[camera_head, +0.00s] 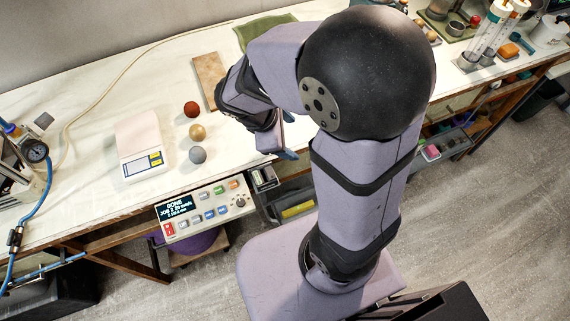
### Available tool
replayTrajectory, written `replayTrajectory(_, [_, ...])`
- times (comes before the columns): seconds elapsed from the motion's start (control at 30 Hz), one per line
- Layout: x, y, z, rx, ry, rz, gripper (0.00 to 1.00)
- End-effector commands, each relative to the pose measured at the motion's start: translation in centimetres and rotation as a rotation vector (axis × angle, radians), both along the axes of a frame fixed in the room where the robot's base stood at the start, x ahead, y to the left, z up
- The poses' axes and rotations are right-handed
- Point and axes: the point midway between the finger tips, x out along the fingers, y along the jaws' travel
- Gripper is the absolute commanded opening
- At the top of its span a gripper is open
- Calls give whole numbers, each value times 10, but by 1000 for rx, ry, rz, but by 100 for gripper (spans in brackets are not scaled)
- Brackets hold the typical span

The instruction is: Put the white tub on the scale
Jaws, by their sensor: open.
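The scale (143,160) stands on the left part of the white-covered bench, with a pale flat plate and a small display with yellow and blue keys at its front. Its plate is bare. A whitish round vessel (548,32) stands at the far right back of the bench; I cannot tell whether it is the white tub. No other white tub shows clearly, and my arm hides part of the bench. My gripper (288,137) is open, to the right of the scale near the bench's front edge, partly hidden by my arm. I see nothing held between its fingers.
Red (191,108), tan (197,132) and grey (197,155) balls lie between scale and gripper. A brown board (209,80) and green cloth (264,29) lie behind. A control panel (205,209) projects at the front edge. A gauge (36,151) with blue hoses stands left.

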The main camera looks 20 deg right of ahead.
Motion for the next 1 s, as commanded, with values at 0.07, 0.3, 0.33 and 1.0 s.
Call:
replayTrajectory(0.07, [-27, 0, -6, 120, -39, -268, 67])
replayTrajectory(0.3, [-69, 23, -14, 367, -119, -874, 67])
replayTrajectory(0.33, [-71, 26, -14, 387, -126, -927, 67])
replayTrajectory(1.0, [-79, 39, -14, 480, -153, -1179, 50])
